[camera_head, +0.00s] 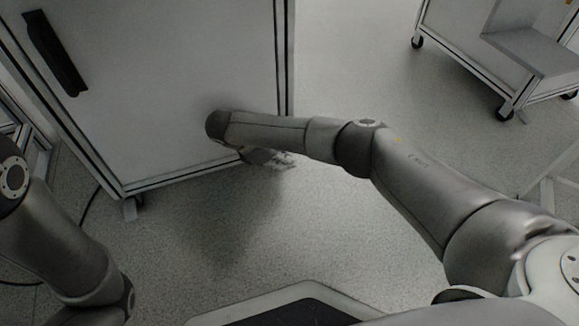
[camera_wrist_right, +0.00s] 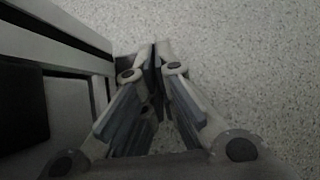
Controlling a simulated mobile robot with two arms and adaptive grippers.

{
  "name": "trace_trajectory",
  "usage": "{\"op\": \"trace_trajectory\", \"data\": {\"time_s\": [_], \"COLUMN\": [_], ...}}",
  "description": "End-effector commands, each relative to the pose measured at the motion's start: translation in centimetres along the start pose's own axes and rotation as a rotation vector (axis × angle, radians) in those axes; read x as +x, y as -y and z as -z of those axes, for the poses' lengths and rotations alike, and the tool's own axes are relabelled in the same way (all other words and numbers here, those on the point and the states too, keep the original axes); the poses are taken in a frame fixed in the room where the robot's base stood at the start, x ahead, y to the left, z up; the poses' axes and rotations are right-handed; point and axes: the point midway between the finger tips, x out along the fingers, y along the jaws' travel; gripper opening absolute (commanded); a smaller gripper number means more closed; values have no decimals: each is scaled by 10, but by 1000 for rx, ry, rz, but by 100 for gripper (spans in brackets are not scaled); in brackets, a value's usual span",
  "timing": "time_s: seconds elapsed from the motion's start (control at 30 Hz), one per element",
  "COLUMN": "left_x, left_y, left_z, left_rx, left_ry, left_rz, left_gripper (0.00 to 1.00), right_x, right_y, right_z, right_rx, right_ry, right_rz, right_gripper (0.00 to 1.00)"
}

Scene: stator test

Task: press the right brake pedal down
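My right gripper (camera_head: 285,161) hangs low beside the lower right corner of the white cabinet (camera_head: 190,60), partly hidden under my right forearm. In the right wrist view my right gripper (camera_wrist_right: 154,58) has its two fingers angled together. The dark pads meet near the tips, and I see nothing held between them. A small dark part (camera_wrist_right: 124,62) lies just left of the fingertips, by the cabinet frame; I cannot tell whether it is the pedal or a wheel. The right brake pedal is not clearly seen. My left gripper is out of view.
The cabinet's frame (camera_wrist_right: 50,50) runs close along the left in the wrist view. A foot or caster (camera_head: 133,208) stands under its near corner, with a black cable (camera_head: 88,205) nearby. Another wheeled cabinet (camera_head: 470,45) stands at the upper right. Speckled floor (camera_head: 345,60) between them is clear.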

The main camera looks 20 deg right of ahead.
Motion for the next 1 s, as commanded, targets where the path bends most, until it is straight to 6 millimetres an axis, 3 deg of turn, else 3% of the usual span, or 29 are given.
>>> {"op": "trace_trajectory", "data": {"time_s": [0.27, 0.47, 0.67, 1.0], "left_x": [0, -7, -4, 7], "left_y": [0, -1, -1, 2], "left_z": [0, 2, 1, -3], "left_rx": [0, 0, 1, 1], "left_ry": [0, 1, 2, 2], "left_rz": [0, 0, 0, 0], "left_gripper": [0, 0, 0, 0], "right_x": [1, 16, 12, -14], "right_y": [-1, 0, -1, 0], "right_z": [-2, 10, 8, 26], "right_rx": [3, 4, 3, 3], "right_ry": [3, 4, 3, 3], "right_rz": [-1, 2, -1, 0], "right_gripper": [0, 0, 0, 0]}}
